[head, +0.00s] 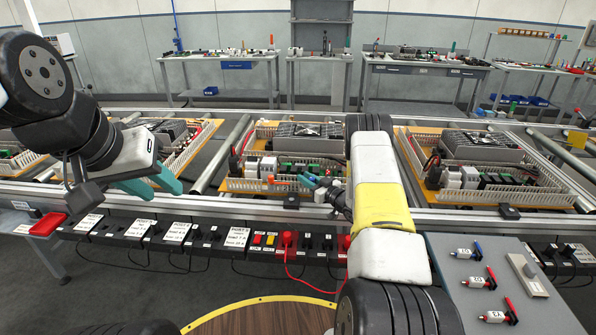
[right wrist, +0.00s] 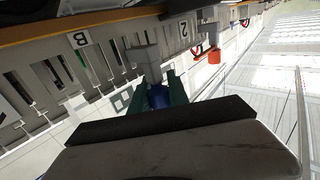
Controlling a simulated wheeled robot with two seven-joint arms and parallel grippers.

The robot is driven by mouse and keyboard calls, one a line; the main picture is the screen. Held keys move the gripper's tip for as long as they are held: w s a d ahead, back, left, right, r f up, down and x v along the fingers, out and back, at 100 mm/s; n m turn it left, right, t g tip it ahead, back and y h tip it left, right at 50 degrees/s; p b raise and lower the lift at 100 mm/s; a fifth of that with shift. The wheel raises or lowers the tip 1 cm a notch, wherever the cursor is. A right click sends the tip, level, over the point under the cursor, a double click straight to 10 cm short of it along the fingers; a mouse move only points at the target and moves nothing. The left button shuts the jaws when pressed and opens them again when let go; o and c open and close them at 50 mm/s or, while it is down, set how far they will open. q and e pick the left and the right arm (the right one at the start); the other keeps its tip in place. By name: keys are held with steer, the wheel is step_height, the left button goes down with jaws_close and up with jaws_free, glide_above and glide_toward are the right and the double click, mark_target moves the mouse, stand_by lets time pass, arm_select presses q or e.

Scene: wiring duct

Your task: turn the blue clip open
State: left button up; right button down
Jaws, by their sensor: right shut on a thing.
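The blue clip (right wrist: 158,97) shows in the right wrist view between the green fingers of my right gripper (right wrist: 159,90), against the slotted duct wall. The gripper is shut on it, and the fingers hide most of the clip. A grey block (right wrist: 146,62) sits just beyond the fingertips. In the head view my right gripper (head: 308,181) is at the front of the middle board, where my arm hides part of it. My left gripper (head: 165,187) is open and empty, in front of the conveyor at left.
An orange clip (right wrist: 214,57) is on the duct beside my right gripper. The middle board (head: 236,185) carries white slotted ducts and wired parts. Another board (head: 540,197) lies to the right. A panel with red and blue switches (head: 510,285) stands at front right.

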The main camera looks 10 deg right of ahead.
steer(key=shift+s+a+n+g+y, duration=0.1)
steer(key=shift+n+g+y, duration=0.65)
steer(key=shift+y, duration=0.25)
steer(key=shift+n+y, duration=0.25)
steer(key=shift+y, duration=0.05)
steer(key=c, duration=1.3)
jaws_free()
steer(key=shift+o, duration=0.2)
steer(key=shift+v, duration=3.85)
steer(key=shift+r, duration=0.15)
steer(key=shift+c, duration=0.2)
